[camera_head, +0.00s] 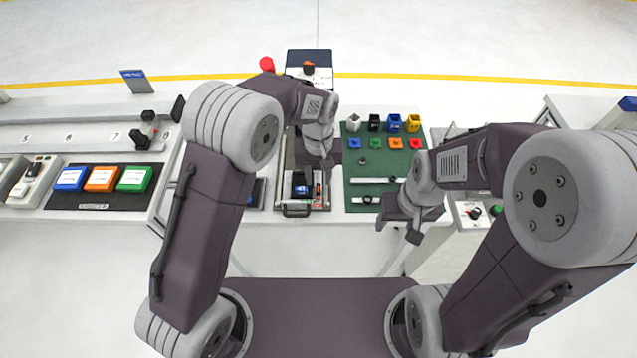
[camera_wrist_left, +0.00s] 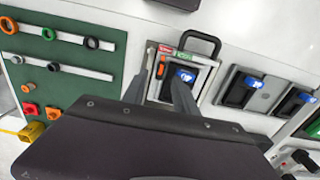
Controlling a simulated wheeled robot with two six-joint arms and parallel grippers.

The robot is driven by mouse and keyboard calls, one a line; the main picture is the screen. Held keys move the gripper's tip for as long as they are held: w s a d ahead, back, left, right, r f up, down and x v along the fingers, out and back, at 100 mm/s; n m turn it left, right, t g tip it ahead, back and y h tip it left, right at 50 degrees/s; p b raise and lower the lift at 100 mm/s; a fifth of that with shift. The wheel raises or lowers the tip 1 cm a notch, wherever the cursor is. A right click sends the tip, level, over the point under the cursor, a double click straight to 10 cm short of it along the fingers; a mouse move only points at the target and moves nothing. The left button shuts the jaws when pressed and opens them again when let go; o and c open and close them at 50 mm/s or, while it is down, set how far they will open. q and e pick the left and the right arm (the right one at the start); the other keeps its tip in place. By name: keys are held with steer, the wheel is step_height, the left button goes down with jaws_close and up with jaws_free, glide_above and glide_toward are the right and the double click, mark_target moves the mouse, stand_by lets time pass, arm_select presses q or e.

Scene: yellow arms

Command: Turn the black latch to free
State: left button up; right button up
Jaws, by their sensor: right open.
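A small framed panel (camera_head: 291,205) stands at the centre front of the bench, with a black part carrying a blue piece (camera_head: 302,188). The panel also shows in the left wrist view, with its blue piece (camera_wrist_left: 185,75) and a red and a green label (camera_wrist_left: 165,51). I cannot clearly pick out the black latch; it may be by the labels, partly behind my fingers. My left gripper (camera_wrist_left: 160,68) is over the panel, its two fingers apart, with an orange strip visible between them. My right gripper (camera_head: 398,226) is open and empty at the green board's front right.
A green board (camera_head: 352,170) with coloured blocks and rails lies right of the panel. A black loop handle (camera_wrist_left: 206,38) sticks out at the panel's front edge. Blue, orange and green boxes (camera_head: 102,179) sit on the left bench. A red knob (camera_head: 267,64) stands behind.

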mark_target(318, 187)
arm_select(q)
step_height(318, 187, up, 5)
steer(key=shift+r, duration=0.2)
stand_by(0.4)
steer(key=s+a+r+n, duration=0.1)
steer(key=a+r, duration=0.1)
steer(key=a, duration=0.4)
steer(key=s+a+r+n, duration=0.1)
steer(key=s+a+n, duration=0.1)
steer(key=a, duration=0.4)
steer(key=s+a+f+m+t, duration=0.1)
steer(key=s+a+f+m, duration=0.2)
steer(key=s+a+f, duration=0.3)
steer(key=shift+s+f, duration=0.2)
steer(key=shift+s, duration=2.7)
